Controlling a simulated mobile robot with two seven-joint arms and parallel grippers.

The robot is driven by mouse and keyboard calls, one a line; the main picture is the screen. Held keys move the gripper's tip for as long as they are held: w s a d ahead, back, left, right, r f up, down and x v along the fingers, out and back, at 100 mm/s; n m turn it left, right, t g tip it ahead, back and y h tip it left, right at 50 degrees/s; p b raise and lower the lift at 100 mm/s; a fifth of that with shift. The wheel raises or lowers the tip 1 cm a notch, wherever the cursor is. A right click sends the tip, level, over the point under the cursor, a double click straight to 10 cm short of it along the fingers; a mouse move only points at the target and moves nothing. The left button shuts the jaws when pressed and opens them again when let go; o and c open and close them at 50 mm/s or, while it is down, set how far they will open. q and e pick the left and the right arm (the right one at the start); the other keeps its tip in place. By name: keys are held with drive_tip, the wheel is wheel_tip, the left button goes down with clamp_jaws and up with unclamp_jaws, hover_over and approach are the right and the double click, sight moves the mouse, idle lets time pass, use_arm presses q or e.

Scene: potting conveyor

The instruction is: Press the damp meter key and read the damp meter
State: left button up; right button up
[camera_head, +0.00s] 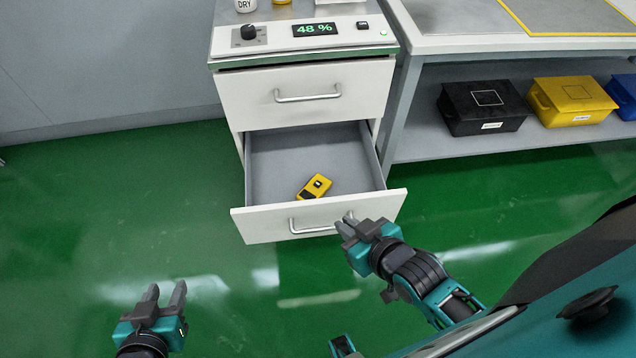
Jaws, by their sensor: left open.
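A lit display (314,29) reading "48 %" in green sits in the panel on top of the white drawer cabinet. A small black key (363,25) is to its right. A yellow handheld device (315,186) with a dark end lies in the open lower drawer (262,165); I cannot tell which of these is the damp meter. My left gripper (167,295) is open and empty above the floor at lower left, far from both. My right gripper (345,228) is at the right end of the lower drawer's handle (312,227); whether its fingers close on the handle is unclear.
The upper drawer (310,94) is shut. A bench at right holds a black bin (483,108) and a yellow bin (570,101) on its lower shelf. The green floor (110,220) at left is clear.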

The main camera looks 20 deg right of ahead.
clamp_jaws()
drive_tip(key=shift+s+f, duration=0.1)
idle(0.6)
